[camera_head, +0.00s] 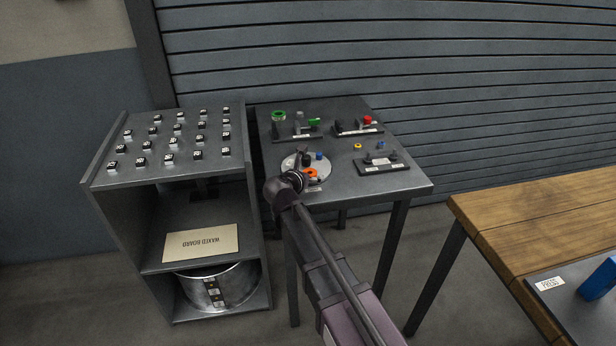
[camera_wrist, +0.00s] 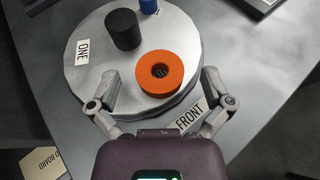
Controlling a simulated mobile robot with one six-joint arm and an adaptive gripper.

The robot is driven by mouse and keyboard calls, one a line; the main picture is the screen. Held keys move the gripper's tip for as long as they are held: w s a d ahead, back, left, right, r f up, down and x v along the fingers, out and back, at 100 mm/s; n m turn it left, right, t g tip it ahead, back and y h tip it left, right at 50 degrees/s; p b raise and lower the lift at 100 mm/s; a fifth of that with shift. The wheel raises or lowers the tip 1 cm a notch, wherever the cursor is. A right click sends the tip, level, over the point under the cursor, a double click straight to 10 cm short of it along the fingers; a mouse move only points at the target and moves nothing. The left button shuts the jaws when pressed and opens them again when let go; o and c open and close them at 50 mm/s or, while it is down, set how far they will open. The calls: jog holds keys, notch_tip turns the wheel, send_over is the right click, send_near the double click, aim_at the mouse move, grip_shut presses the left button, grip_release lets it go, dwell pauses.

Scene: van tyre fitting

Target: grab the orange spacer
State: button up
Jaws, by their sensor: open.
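The orange spacer (camera_wrist: 167,73) is a thick ring with a round hole through it. It lies flat on a round grey disc (camera_wrist: 88,68) near the edge marked FRONT. In the head view the spacer (camera_head: 311,173) shows just beside the end of my arm. My gripper (camera_wrist: 162,82) is open, with one finger on each side of the spacer in the wrist view. I cannot tell its height above the disc. A black cylinder (camera_wrist: 122,29) stands on the disc close behind the spacer, and a blue piece (camera_wrist: 148,6) is farther back.
The disc is on a grey table (camera_head: 345,185). Behind it are a green ring (camera_head: 278,115), racks with green and red parts, a yellow ring (camera_head: 358,146) and a dark rack (camera_head: 382,164). A shelf unit (camera_head: 95,180) stands left, a wooden bench (camera_head: 530,215) right.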

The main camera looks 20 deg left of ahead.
dwell(0.4)
jog(key=c, duration=1.2)
jog(key=shift+r, duration=0.1)
notch_tip(320, 180, up, 3)
jog(key=p, duration=0.3)
jog(key=shift+r, duration=0.1)
jog(key=s+d+p, duration=0.1)
jog(key=s+d, duration=0.2)
jog(key=s, duration=0.4)
jog(key=s+d+r+p, duration=0.1)
jog(key=s+d, duration=0.2)
jog(key=s, duration=0.4)
jog(key=shift+s+r, duration=0.3)
jog(key=shift+s, duration=0.1)
jog(key=shift+d+r, duration=0.1)
jog(key=shift+r, duration=0.05)
